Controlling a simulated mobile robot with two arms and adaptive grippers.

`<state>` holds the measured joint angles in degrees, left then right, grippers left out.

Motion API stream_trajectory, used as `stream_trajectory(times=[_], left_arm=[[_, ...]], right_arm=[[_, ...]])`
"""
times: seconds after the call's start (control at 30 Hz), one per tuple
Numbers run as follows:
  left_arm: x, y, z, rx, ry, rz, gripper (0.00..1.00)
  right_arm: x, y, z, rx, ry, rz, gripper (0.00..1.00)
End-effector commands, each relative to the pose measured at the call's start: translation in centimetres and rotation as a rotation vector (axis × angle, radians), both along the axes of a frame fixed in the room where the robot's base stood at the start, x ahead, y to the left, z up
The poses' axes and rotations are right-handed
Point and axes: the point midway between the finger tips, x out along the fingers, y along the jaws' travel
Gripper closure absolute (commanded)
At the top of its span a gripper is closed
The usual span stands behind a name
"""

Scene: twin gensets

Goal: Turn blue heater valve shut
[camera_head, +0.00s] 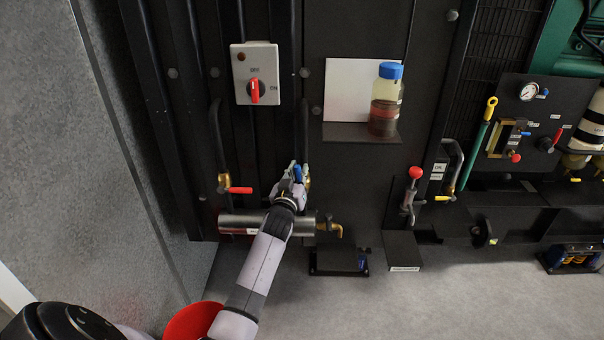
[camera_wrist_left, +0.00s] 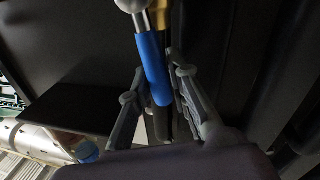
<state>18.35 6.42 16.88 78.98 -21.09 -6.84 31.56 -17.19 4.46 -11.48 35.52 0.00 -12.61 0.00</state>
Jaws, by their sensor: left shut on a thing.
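The blue heater valve handle (camera_head: 297,172) is by the pipe above the silver heater cylinder (camera_head: 240,222) in the head view. In the left wrist view the blue handle (camera_wrist_left: 153,68) runs lengthwise between the fingers, with a silver end and brass fitting at the top. My left gripper (camera_head: 293,184) reaches it from below. In the left wrist view its fingers (camera_wrist_left: 156,92) are closed around the lower part of the blue sleeve. The fingers and hand partly hide the valve in the head view. My right gripper is not in view.
A red-handled valve (camera_head: 240,190) is on the pipe to the left. A grey switch box (camera_head: 255,72) hangs above. A blue-capped jar (camera_head: 386,100) stands on a shelf to the right. A red-knobbed lever (camera_head: 414,174) and a yellow drain tap (camera_head: 333,229) are nearby.

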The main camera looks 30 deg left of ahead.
Motion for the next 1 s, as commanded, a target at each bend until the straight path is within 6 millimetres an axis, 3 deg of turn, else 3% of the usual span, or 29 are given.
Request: stream_trajectory(times=[1.0], left_arm=[[-2.9, 4.6, -4.8, -0.818, -0.498, 0.001, 1.00]], right_arm=[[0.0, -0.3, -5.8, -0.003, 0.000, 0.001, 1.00]])
